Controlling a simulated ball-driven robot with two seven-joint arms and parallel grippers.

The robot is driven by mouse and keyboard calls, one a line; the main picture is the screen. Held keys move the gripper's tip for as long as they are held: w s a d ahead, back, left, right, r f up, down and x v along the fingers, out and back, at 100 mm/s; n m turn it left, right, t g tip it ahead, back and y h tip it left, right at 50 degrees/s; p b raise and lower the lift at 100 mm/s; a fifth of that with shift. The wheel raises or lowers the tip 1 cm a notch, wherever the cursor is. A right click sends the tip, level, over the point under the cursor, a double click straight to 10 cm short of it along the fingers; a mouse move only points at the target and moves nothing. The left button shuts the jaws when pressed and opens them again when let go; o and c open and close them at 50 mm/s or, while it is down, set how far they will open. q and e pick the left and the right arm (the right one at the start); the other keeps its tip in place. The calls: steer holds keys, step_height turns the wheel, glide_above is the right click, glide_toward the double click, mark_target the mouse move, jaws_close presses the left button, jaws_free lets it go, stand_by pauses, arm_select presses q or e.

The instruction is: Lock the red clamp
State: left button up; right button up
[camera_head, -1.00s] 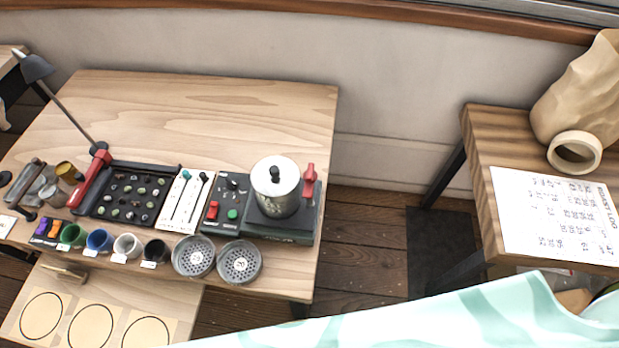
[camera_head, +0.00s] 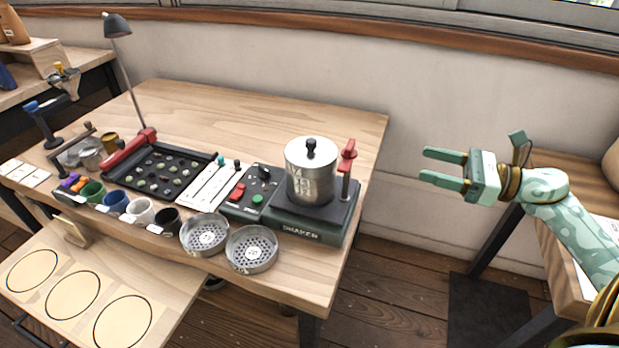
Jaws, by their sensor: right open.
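The red clamp (camera_head: 347,157) stands upright on a thin post at the right rear of the dark shaker base (camera_head: 314,229), beside a lidded metal canister (camera_head: 309,178). The canister sits on the shaker base near the right end of the wooden table. My right gripper (camera_head: 443,168) is open and empty, to the right of the table and of the clamp, with its two green fingers pointing left. A clear gap lies between the fingers and the clamp. My left gripper is out of view.
A control panel (camera_head: 250,198) with red and green buttons is left of the shaker. Two perforated metal pans (camera_head: 251,249) lie at the table's front edge. A black tray (camera_head: 163,171), several cups and a lamp (camera_head: 117,27) are further left. A side table (camera_head: 556,168) is at right.

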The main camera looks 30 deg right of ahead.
mark_target(354, 147)
arm_select(q)
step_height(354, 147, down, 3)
steer(key=b, duration=0.2)
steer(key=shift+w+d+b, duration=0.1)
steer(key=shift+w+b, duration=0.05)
steer(key=shift+b, duration=0.25)
arm_select(e)
steer(key=shift+n, duration=0.4)
steer(key=x, duration=1.6)
steer(key=shift+a+r, duration=0.15)
steer(key=shift+a, duration=0.45)
steer(key=c, duration=1)
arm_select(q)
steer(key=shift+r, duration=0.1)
